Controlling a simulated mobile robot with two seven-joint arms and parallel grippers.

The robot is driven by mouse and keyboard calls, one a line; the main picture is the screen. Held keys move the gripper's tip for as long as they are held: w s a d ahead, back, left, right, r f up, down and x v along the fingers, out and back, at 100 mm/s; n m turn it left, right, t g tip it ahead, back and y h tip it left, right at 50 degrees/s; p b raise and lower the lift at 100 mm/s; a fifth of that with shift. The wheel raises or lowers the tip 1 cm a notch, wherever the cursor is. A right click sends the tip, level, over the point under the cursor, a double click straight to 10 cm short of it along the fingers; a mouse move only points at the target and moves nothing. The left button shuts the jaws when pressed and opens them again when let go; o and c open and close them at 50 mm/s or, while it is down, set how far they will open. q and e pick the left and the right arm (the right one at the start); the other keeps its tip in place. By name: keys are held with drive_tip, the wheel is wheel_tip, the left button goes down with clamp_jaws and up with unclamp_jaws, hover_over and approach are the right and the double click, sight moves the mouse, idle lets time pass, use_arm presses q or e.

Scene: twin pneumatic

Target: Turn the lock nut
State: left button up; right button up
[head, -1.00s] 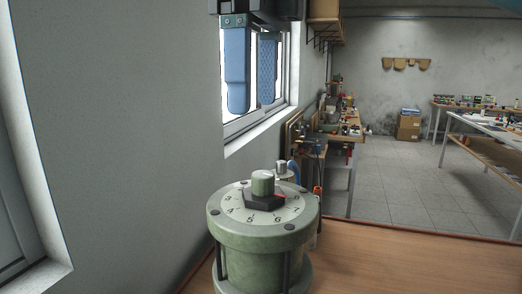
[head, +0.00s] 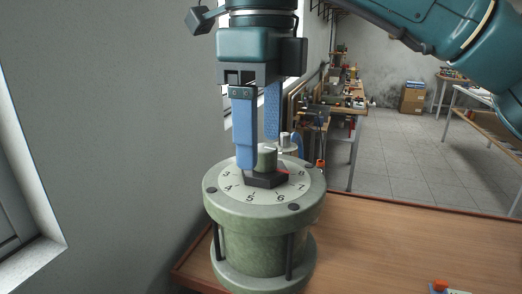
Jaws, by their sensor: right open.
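The lock nut (head: 266,181) is a dark hexagonal nut with a red mark on its right side. It sits at the centre of a pale numbered dial (head: 233,193) on top of a green cylindrical housing (head: 265,240). A round green-grey stem (head: 267,158) rises through the nut. My right gripper (head: 259,150) points straight down over the dial, with its two blue fingers apart. The nearer finger is just left of the stem, its tip near the nut; the other finger is behind the stem, its tip hidden. I cannot tell whether either touches. My left gripper is not in view.
The housing stands on a wooden table (head: 400,245). A smaller fitting (head: 286,142) is just behind it. A grey wall and windows are close on the left. An orange-tipped item (head: 440,285) lies at the front right. The table's right side is mostly clear.

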sight(262, 148)
drive_tip(key=shift+f, duration=1.5)
drive_tip(key=shift+c, duration=0.2)
drive_tip(key=c, duration=1)
drive_tip(key=shift+o, duration=0.2)
drive_tip(key=n, duration=0.5)
drive_tip(key=shift+s+n, duration=0.1)
drive_tip(key=shift+n, duration=0.3)
drive_tip(key=n, duration=0.5)
drive_tip(key=shift+s+n, duration=0.1)
drive_tip(key=shift+n, duration=0.6)
